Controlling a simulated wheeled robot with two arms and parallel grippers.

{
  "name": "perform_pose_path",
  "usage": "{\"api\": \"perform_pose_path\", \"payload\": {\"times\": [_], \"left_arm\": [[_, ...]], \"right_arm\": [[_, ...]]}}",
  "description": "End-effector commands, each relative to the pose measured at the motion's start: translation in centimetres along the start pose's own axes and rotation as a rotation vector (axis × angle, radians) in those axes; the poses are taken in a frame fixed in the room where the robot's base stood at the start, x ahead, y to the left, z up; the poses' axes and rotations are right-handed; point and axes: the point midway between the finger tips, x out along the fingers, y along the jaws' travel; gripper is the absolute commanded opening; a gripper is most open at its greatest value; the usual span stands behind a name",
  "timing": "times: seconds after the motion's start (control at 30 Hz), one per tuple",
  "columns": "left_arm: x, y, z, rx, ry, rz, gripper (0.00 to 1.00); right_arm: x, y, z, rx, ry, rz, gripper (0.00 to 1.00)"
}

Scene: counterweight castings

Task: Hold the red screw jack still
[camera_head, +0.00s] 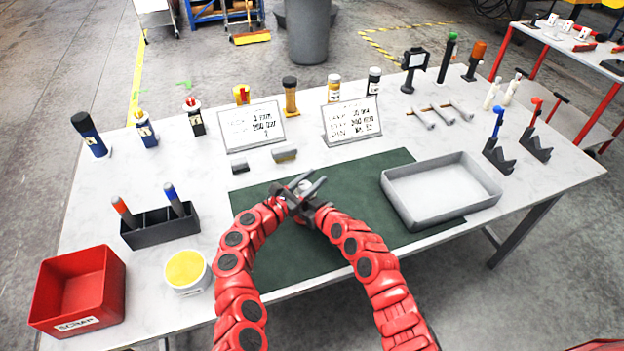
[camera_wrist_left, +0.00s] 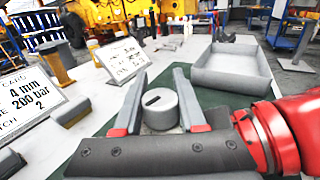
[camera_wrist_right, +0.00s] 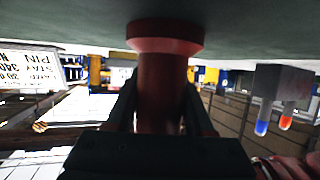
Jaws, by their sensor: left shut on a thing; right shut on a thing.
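The red screw jack (camera_wrist_right: 160,85) shows in the right wrist view as a dark red post with a wide round flange against the mat. The picture there is upside down. My right gripper (camera_wrist_right: 159,108) is shut on the post, one finger on each side. A grey round cap (camera_wrist_left: 161,108) with a dark slot shows in the left wrist view; my left gripper (camera_wrist_left: 161,76) is shut on it, fingers on both sides. In the head view my left gripper (camera_head: 294,192) and right gripper (camera_head: 312,203) meet closely over the mat and hide most of the jack.
The green mat (camera_head: 262,258) lies under the grippers. A grey tray (camera_head: 392,202) stands to the right, partly on the mat. Two small grey blocks (camera_head: 284,154) and two sign cards (camera_head: 352,120) are behind. A red scrap bin (camera_head: 112,280) and yellow-topped tub (camera_head: 188,285) stand left.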

Motion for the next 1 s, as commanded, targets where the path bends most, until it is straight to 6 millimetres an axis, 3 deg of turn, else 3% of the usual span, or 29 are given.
{"api": "perform_pose_path", "payload": {"times": [0.5, 1.0], "left_arm": [[0.1, -1.0, 0.2, 0.012, 0.006, -0.267, 0.0], [-0.5, -2.4, -1.1, -0.002, 0.029, -0.492, 0.0]], "right_arm": [[0.0, -0.1, 0.4, -0.001, -0.007, -0.003, 0.0], [0.1, -0.1, 0.3, 0.002, -0.005, -0.003, 0.0]]}}
